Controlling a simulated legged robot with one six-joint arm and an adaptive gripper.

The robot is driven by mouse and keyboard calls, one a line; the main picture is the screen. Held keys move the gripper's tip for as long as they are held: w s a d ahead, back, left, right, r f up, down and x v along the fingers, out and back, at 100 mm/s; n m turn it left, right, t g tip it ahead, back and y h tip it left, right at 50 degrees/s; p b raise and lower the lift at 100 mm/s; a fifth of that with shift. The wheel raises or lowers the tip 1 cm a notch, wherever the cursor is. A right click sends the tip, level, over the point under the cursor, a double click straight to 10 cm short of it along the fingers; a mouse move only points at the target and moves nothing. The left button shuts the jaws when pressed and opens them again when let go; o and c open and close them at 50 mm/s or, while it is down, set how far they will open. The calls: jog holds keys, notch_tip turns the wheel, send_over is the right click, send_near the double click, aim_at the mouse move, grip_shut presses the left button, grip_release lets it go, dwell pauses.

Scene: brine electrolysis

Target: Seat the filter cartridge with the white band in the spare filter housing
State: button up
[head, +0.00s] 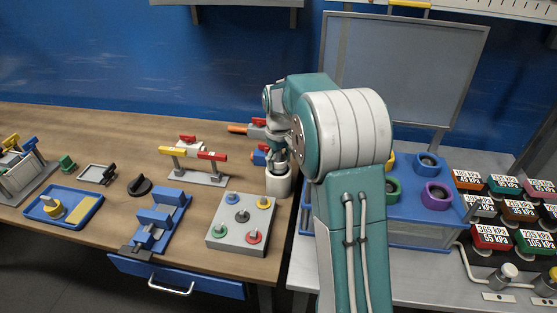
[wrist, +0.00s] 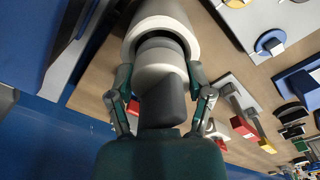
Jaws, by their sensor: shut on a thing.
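The filter cartridge is dark grey (wrist: 163,104) with a white band (wrist: 158,68) around it. In the wrist view my gripper (wrist: 164,92) is shut on it, one finger on each side. The cartridge's far end lies within the pale rim of the white cylindrical housing (wrist: 187,36). How deep it sits cannot be told. In the head view the housing (head: 279,185) stands upright near the right edge of the wooden bench. My gripper (head: 279,160) is right above its mouth, and my arm hides part of the view.
A grey plate with coloured knobs (head: 225,235) and a red-and-yellow handled stand (head: 195,176) are to the left. A blue tray with coloured rings (head: 405,210) is to the right, beyond my arm.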

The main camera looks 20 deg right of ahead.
jog(key=shift+f, duration=0.95)
dwell(0.6)
jog(key=shift+s+f, duration=0.15)
jog(key=shift+f, duration=0.2)
dwell(0.4)
jog(key=shift+r, duration=0.15)
dwell(1.1)
jog(key=o, duration=1.3)
jog(key=shift+r, duration=0.35)
grip_shut()
